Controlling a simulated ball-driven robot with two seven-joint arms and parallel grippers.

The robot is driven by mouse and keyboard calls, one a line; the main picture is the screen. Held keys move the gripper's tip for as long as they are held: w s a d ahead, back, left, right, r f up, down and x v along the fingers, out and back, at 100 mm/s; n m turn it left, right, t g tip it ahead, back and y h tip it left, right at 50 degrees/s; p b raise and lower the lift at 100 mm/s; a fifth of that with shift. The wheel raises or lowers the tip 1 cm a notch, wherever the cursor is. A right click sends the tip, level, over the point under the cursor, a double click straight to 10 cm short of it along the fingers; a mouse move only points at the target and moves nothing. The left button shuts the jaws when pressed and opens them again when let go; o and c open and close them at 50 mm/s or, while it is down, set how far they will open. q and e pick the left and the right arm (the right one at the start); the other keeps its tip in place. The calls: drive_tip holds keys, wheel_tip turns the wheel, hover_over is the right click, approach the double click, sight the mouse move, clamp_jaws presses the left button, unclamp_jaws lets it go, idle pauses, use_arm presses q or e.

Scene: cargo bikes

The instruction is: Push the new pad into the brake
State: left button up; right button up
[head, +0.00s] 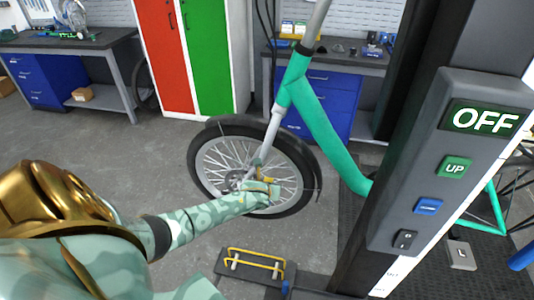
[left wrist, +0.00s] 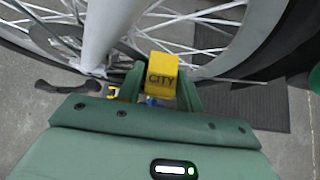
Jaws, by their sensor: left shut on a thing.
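My left gripper (head: 262,187) reaches the hub area of the bike's front wheel (head: 222,160), beside the lower end of the grey fork (head: 275,128). In the left wrist view the gripper (left wrist: 160,85) is shut on a yellow block marked CITY (left wrist: 162,72), which looks like the pad. The fork leg (left wrist: 105,35) passes just left of the block, with spokes behind it. A small yellow part and a blue part show below the block. The brake itself is not clearly visible, so I cannot tell whether the pad touches it. My right gripper is in neither view.
A grey lift post carries a control panel (head: 440,165) reading OFF, with a green UP button (head: 453,168) and a blue button. A yellow-framed holder (head: 256,264) lies low in front of the wheel. Workbenches and red and green lockers (head: 208,50) stand behind.

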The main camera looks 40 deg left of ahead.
use_arm(q)
drive_tip(key=shift+s+f+b, duration=0.1)
drive_tip(key=shift+f+b, duration=0.35)
drive_tip(key=shift+f, duration=0.3)
drive_tip(key=o, duration=0.9)
drive_tip(key=shift+d, duration=0.1)
drive_tip(key=shift+s+f, duration=0.15)
drive_tip(key=shift+s+r, duration=0.2)
drive_tip(key=p+v, duration=0.2)
drive_tip(key=v, duration=0.3)
drive_tip(key=p+v, duration=0.2)
drive_tip(key=v, duration=0.3)
drive_tip(key=p+v, duration=0.2)
drive_tip(key=v, duration=0.4)
drive_tip(key=shift+w+d+r+p, duration=0.1)
drive_tip(key=shift+w+r+p, duration=0.15)
drive_tip(key=shift+w+p, duration=0.15)
